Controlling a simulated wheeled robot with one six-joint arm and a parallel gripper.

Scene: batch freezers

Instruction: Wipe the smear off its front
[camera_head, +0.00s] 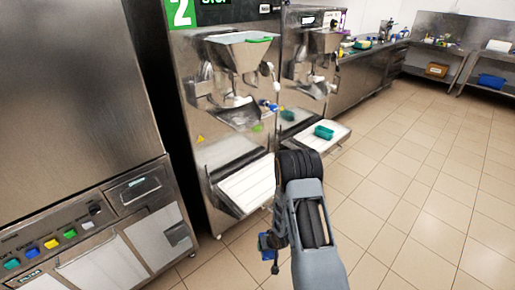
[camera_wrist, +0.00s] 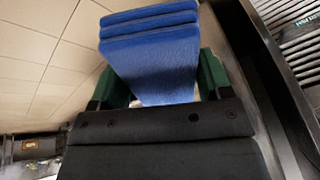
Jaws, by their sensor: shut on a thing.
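My gripper (camera_wrist: 162,88) is shut on a blue folded cloth or pad (camera_wrist: 155,60), held between its green fingertips in the wrist view. In the head view my arm hides most of the gripper, and a bit of the blue cloth (camera_head: 265,243) shows low, above the floor. A steel batch freezer (camera_head: 219,160) with a green "2" sign (camera_head: 181,13) stands behind and left of my arm. The cloth looks apart from its front. I cannot make out a smear on any front. Which machine the task means is not clear.
A second freezer (camera_head: 305,70) stands to the right, with a green item (camera_head: 323,132) on its white shelf. A steel cabinet (camera_head: 85,100) with coloured buttons is close at left. The white drip shelf (camera_head: 246,187) juts out near my arm. Tiled floor (camera_head: 430,170) is free at right.

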